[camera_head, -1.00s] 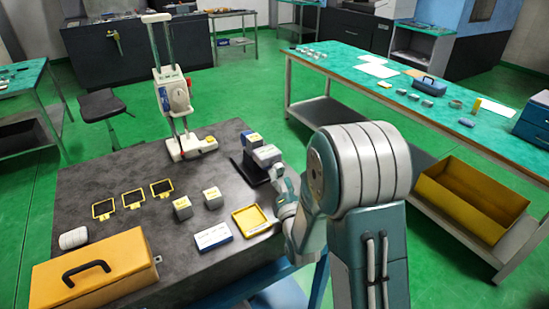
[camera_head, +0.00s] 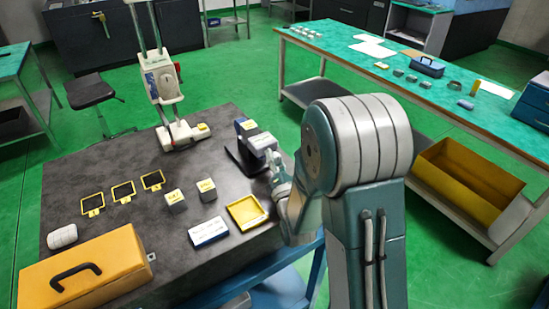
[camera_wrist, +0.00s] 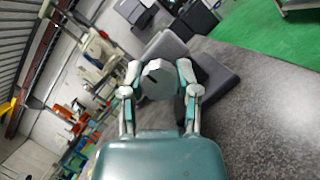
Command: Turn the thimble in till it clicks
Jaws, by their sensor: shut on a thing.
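A dark stand (camera_head: 238,158) on the grey bench (camera_head: 115,165) carries a grey device (camera_head: 262,141) with a yellow label above it. In the wrist view, the grey faceted end of the thimble (camera_wrist: 159,80) points at the camera. My gripper (camera_wrist: 158,75) has one finger on each side of it and is shut on it. In the head view, my gripper (camera_head: 275,163) is at the right side of the device, and the thimble is hidden by my fingers. Any markings on the thimble are too small to read.
A yellow tray (camera_head: 234,220), a blue-white box (camera_head: 208,232) and two labelled grey cubes (camera_head: 174,201) lie left of my arm. A white column instrument (camera_head: 164,85) stands behind them. An orange case (camera_head: 85,274) sits at the front left.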

